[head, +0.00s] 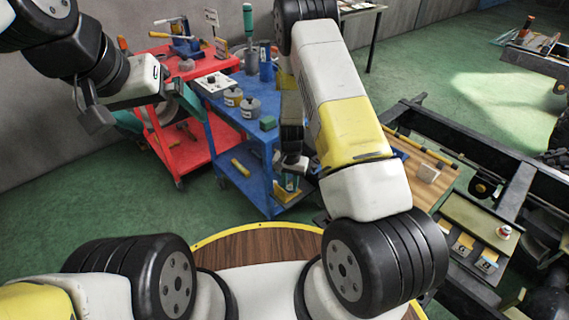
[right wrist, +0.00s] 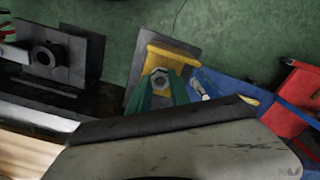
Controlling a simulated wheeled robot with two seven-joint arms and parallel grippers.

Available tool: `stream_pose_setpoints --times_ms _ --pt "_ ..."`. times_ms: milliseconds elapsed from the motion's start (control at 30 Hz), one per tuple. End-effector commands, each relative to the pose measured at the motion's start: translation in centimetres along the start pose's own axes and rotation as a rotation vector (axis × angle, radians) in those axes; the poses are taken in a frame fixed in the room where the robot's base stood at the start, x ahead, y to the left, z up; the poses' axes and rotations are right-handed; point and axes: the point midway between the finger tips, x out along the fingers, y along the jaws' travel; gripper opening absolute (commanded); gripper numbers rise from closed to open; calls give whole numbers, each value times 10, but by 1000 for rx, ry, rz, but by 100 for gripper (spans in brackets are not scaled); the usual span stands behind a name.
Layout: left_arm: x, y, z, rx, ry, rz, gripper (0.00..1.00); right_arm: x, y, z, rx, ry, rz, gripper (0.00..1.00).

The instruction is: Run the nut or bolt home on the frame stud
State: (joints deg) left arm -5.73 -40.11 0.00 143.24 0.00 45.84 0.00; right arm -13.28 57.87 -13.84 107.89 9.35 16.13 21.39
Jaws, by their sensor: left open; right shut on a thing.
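My right gripper (head: 289,182) is low in front of the blue cart, mostly hidden by my own arm in the head view. In the right wrist view its two green fingers (right wrist: 162,96) are shut on a small grey hex nut (right wrist: 160,76), with a yellow surface close behind it. My left gripper (head: 156,112) is open and empty at the upper left, in front of the red cart. The black chassis frame (head: 450,133) stands at the right in the head view. I cannot make out the stud on it.
The blue cart (head: 237,132) carries pots, bottles and a green block. The red cart (head: 190,67) stands behind it. A wooden board (head: 413,185) and a tray with numbered slots (head: 476,232) lie by the frame. Green floor is free beyond.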

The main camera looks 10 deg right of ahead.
Motion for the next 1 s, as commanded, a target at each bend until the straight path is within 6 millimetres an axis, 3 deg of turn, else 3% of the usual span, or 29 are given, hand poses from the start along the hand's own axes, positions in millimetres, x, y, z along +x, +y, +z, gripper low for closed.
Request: stream_pose_setpoints --times_ms 333,600,1000 --pt "0 0 0 0 0 0 100 0 3 -1 66 1 3 0" --pt "0 0 0 0 0 0 100 1 3 -1 513 2 4 0" --pt "0 0 0 0 0 0 100 1 4 -1 638 3 5 0"
